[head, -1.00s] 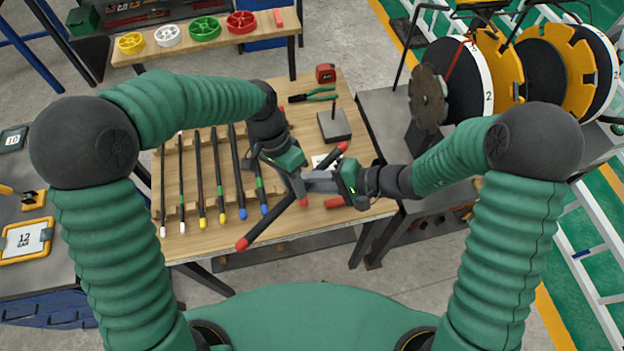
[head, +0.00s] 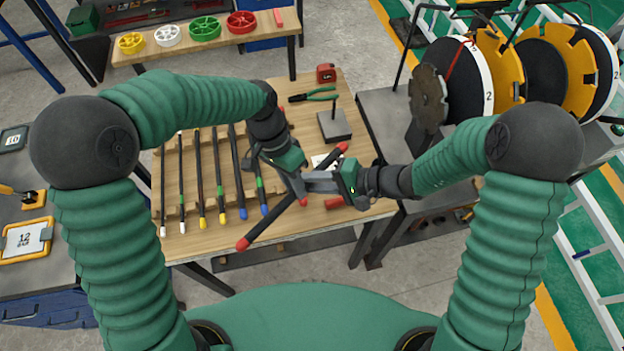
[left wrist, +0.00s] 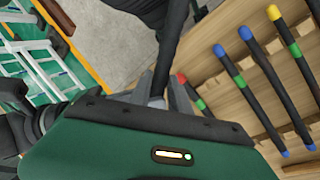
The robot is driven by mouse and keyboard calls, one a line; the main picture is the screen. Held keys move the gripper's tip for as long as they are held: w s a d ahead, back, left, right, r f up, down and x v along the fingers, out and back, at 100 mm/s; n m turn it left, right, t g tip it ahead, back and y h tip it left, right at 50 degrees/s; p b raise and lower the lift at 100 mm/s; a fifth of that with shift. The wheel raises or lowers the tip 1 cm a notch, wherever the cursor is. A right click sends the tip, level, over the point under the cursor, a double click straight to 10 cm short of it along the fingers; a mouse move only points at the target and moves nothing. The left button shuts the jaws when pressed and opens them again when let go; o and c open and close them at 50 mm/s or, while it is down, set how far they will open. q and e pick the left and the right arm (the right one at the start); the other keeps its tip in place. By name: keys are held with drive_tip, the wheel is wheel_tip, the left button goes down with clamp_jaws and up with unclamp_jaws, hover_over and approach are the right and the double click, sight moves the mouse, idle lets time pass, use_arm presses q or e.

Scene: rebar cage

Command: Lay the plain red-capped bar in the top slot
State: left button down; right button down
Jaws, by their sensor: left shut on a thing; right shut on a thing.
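The plain bar with red caps (head: 268,226) is held above the front right of the bench, slanting from a near left end to a far right end. My left gripper (head: 297,187) is shut on its middle. My right gripper (head: 322,182) is shut on it close beside the left one. The bar also shows in the left wrist view (left wrist: 174,45), running up from between the left fingers (left wrist: 164,98). The wooden slotted rack (head: 173,212) holds several bars with white, yellow and blue caps. Part of the rack is hidden behind my left arm.
A red-capped bar with a green band (left wrist: 199,102) lies in the rack in the left wrist view. Green pliers (head: 314,95), a red tape measure (head: 325,73) and a grey block with a post (head: 334,126) stand at the bench's back right. Large reels (head: 470,85) stand right.

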use_arm(q)
drive_tip(key=c, duration=1.1)
unclamp_jaws()
drive_tip(key=shift+c, duration=0.2)
